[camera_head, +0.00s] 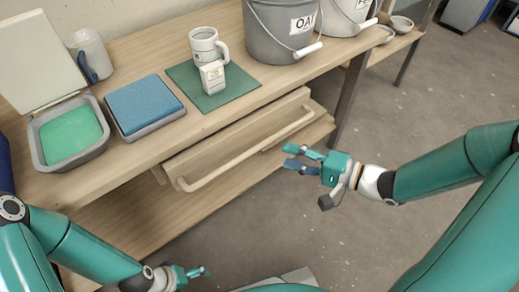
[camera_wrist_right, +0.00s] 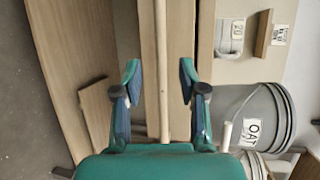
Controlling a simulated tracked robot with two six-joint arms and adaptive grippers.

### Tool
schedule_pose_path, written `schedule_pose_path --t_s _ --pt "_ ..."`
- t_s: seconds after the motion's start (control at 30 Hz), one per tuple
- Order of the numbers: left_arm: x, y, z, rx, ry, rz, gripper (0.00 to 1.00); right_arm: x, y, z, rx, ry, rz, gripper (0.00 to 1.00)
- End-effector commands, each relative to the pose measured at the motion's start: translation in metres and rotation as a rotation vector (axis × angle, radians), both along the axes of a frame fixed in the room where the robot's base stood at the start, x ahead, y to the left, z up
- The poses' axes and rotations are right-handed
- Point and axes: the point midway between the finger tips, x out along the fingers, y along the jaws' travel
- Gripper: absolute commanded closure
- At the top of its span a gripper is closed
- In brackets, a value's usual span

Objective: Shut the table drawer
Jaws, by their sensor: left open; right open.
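The table drawer (camera_head: 225,142) is under the worktop, its front standing somewhat out from beneath the table edge. A long pale bar handle (camera_head: 245,150) runs along its front. My right gripper (camera_head: 290,156) is open and empty-looking, in front of the right part of the handle. In the right wrist view, the handle (camera_wrist_right: 163,40) runs lengthwise between the two open fingers (camera_wrist_right: 160,74), with gaps on both sides; whether it is at finger depth I cannot tell. My left gripper (camera_head: 199,277) is open, low at the bottom of the head view, away from the drawer.
The floor (camera_head: 400,110) at right is clear.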

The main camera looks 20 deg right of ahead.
Motion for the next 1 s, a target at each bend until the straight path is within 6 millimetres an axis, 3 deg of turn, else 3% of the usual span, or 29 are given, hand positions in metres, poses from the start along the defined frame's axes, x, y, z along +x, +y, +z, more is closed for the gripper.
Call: schedule_pose_path --t_s 0.2,0.5,0.9,1.0 --pt "0.0 0.0 -0.024 0.0 0.0 0.0 0.02 0.032 0.033 -0.012 0.0 -0.002 0.006 0.59" --pt "0.0 0.0 -0.038 0.0 0.0 0.0 0.02 0.064 0.06 -0.018 0.0 -0.001 0.001 0.59" --pt "0.0 0.0 -0.039 0.0 0.0 0.0 0.02 0.069 0.064 -0.017 0.0 0.001 -0.002 0.59" --pt "0.0 0.0 -0.039 0.0 0.0 0.0 0.02 0.069 0.064 -0.017 0.0 0.001 -0.002 0.74"
